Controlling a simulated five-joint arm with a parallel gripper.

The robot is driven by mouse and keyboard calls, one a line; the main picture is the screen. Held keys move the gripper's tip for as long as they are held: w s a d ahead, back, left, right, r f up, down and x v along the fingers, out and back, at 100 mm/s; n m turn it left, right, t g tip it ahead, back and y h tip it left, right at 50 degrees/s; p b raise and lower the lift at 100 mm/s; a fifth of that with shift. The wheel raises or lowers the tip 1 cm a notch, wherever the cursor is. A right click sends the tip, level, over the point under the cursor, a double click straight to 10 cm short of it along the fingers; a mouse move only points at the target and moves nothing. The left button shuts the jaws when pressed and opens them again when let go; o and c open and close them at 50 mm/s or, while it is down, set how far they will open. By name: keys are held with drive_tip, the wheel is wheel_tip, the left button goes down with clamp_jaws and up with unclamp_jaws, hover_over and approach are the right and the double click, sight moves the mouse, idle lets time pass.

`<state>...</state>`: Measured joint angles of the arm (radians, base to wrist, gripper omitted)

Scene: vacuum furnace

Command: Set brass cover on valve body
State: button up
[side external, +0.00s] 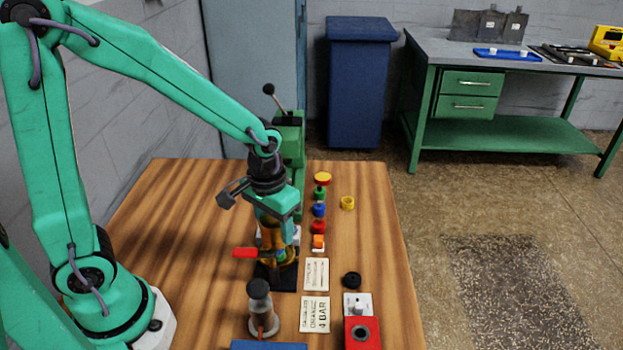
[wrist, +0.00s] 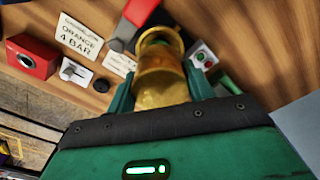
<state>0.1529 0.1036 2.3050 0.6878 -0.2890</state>
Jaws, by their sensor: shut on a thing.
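My gripper (side external: 273,215) points down over the black base plate (side external: 277,278) of the valve. Its two green fingers are shut on the brass cover (wrist: 162,85), which also shows between them in the side view (side external: 271,229). The brass-coloured valve body (side external: 284,254) stands upright on the plate below the cover, with a red lever (side external: 245,253) sticking out to the left. The lever also shows at the top of the wrist view (wrist: 136,18). The cover is lined up roughly above the body. I cannot tell whether they touch, as gripper and cover hide the join.
A green press-like stand (side external: 290,140) with a black-knobbed lever rises just behind my gripper. Several coloured knobs stand in a row to the right, beside a yellow ring (side external: 347,203). Printed cards (side external: 314,314), a glass-bodied part (side external: 262,310) and a red block (side external: 362,333) are nearer the front.

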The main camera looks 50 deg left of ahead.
drive_tip(key=shift+f, duration=2.15)
idle(1.4)
drive_tip(key=o, duration=1.2)
drive_tip(key=shift+o, duration=0.4)
drive_tip(key=o, duration=0.3)
drive_tip(key=shift+r, duration=0.1)
drive_tip(key=shift+r, duration=3.6)
drive_tip(key=shift+s+r, duration=0.1)
drive_tip(key=shift+r, duration=0.1)
